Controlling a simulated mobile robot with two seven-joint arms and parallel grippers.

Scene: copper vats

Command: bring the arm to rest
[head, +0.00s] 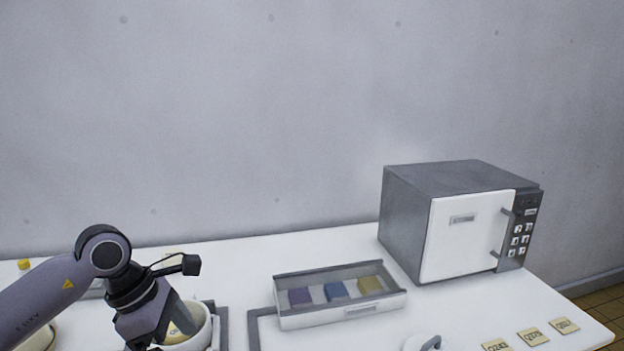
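My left arm comes in from the left and bends down at the lower left. My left gripper (178,322) points down at a white bowl (204,334), with its front part over or inside the rim. A pale yellowish thing shows inside the bowl beside the gripper. The arm and the bottom picture edge hide much of the bowl, and I cannot tell whether the fingers hold anything. My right gripper is not in view.
An open-topped box (300,319) holds purple, blue and yellow blocks mid-table. A grey microwave (408,225) with its white door shut stands at the right. Several labelled tiles (533,337) and a white lidlike thing (415,343) lie in front. White table (240,268) is bare towards the wall.

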